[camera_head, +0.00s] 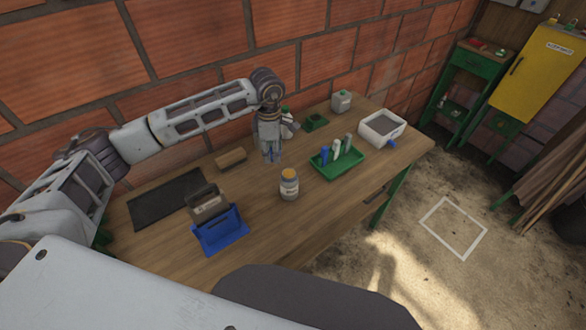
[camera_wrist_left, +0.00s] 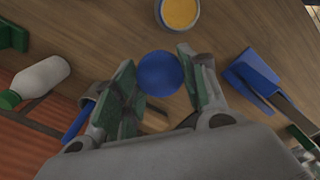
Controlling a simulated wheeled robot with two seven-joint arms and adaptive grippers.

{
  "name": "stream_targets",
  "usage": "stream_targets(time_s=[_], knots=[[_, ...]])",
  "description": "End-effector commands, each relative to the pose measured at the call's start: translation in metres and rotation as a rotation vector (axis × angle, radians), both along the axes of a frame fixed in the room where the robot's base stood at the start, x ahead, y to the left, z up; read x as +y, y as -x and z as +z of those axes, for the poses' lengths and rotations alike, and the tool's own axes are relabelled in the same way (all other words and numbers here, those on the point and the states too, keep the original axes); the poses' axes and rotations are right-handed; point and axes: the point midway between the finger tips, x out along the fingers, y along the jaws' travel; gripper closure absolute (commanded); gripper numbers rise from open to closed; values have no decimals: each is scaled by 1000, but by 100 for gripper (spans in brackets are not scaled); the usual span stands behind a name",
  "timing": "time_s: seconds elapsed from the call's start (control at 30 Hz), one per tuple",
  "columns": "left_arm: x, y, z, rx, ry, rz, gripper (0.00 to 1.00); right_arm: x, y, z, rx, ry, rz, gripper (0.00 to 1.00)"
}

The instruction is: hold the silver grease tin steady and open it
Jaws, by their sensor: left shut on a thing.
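The silver grease tin (camera_head: 289,188) stands upright on the wooden table, with a pale label and an orange top surface. In the left wrist view the tin (camera_wrist_left: 180,12) shows from above as a pale rim around a round orange surface. My left gripper (camera_head: 271,155) is above the table, behind and left of the tin and apart from it. Its green-padded fingers (camera_wrist_left: 158,85) are shut on a round blue piece (camera_wrist_left: 160,73), which looks like a lid. My right gripper is not in view.
A green tray (camera_head: 326,171) with several tubes lies right of the tin; a white basin (camera_head: 397,133) is farther right. A blue holder (camera_head: 221,232) with a brown box stands front left, near a black mat (camera_head: 160,203). A brown roll (camera_head: 231,158) lies left of the gripper.

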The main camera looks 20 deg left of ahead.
Motion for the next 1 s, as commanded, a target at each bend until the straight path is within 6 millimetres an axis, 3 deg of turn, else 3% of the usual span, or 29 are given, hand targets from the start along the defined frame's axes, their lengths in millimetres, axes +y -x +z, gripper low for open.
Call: stream_targets(time_s=[1.0], knots=[[2, -6, -14, -8, 18, 859, 87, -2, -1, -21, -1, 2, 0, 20]])
